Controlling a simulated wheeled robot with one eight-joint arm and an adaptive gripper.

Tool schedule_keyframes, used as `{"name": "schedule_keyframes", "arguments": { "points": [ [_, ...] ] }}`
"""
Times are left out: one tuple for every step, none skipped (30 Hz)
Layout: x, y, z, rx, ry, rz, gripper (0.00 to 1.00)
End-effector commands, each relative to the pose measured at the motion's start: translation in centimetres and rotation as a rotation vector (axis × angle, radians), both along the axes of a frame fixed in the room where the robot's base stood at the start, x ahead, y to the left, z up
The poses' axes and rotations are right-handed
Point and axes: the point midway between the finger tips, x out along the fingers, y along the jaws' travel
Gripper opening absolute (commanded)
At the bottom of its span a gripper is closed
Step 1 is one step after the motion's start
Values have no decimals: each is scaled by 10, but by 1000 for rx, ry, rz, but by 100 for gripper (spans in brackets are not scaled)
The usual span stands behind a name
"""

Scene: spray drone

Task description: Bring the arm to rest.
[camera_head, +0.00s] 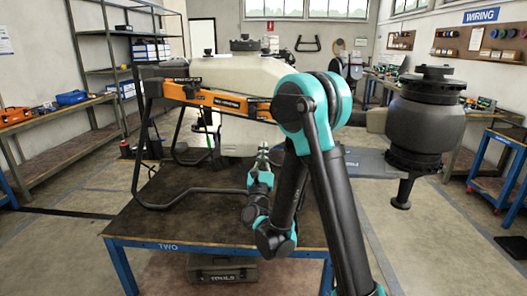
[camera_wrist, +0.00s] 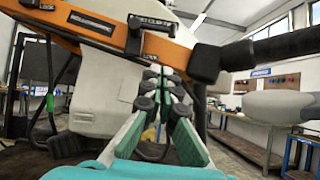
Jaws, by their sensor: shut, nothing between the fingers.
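My arm with teal joints rises from the lower front and folds at a large teal elbow in the head view. My gripper (camera_head: 263,158) hangs in front of the drone's white tank (camera_head: 240,78), over the table. In the wrist view, the fingers of my gripper (camera_wrist: 163,80) come together in front of the white tank and are shut with nothing between them. The drone has an orange clamped frame arm (camera_head: 205,96), which crosses above the fingers in the wrist view (camera_wrist: 85,32). Part of the drone is hidden behind my arm.
The drone stands on a dark-topped blue table (camera_head: 165,222) marked TWO. Its black landing leg (camera_head: 190,191) lies left of my gripper. A black motor and nozzle unit (camera_head: 428,115) juts out at right. A tool case (camera_head: 222,268) is under the table. Open floor lies on both sides.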

Motion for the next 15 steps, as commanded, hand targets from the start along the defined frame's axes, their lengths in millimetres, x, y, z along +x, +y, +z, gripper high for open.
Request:
{"name": "schedule_keyframes", "arguments": {
  "points": [
    [-1, 0, -1, -12, 4, -2, 0],
    [-1, 0, 0, -29, 9, -5, 0],
    [-1, 0, 0, -66, 21, -10, 0],
    [1, 1, 1, -107, 34, -17, 0],
    [2, 1, 2, -159, 49, -25, 0],
    [4, 2, 2, -248, 75, -36, 0],
    [5, 2, 2, -326, 97, -46, 0],
    [7, 2, 0, -415, 121, -57, 0],
    [8, 2, -3, -545, 153, -70, 0],
    [8, 2, -6, -646, 178, -79, 0],
    [8, 0, -11, -750, 200, -88, 0],
    [6, -2, -18, -888, 229, -96, 0],
    [5, -4, -25, -993, 248, -101, 0],
    [2, -7, -32, -1096, 266, -103, 0],
    [-2, -11, -43, -1236, 289, -101, 0]
  ]
}}
